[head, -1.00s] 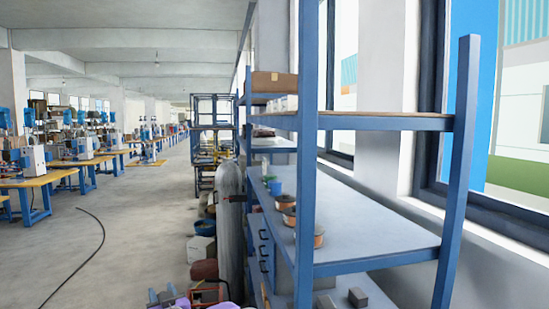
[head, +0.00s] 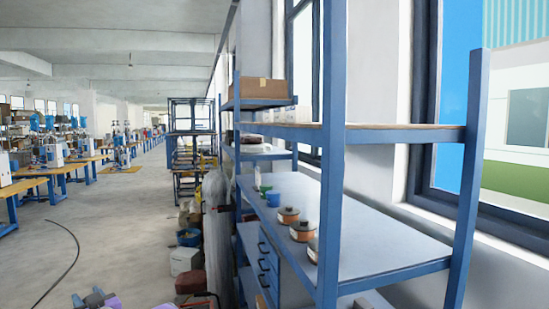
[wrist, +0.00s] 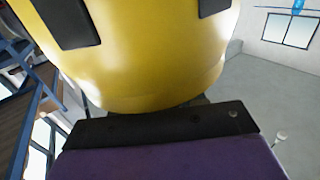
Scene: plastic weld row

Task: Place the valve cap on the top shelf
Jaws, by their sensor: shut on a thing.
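A large yellow rounded thing with dark rectangular patches, which I take to be the valve cap (wrist: 150,70), fills the upper wrist view. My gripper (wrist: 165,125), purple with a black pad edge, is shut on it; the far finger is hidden. In the head view, purple parts of my arm show at the bottom left, but the cap cannot be made out there. The top shelf (head: 390,135) is a wooden board on a blue frame at the right, seen almost edge-on. My gripper is apart from it.
Blue posts (head: 332,170) stand at the shelf's front and right. A lower grey shelf (head: 365,235) holds copper-coloured spools (head: 303,231) and small cups. A cardboard box (head: 259,88) sits on the neighbouring shelf. A dark cable (head: 72,258) lies on the open floor at left.

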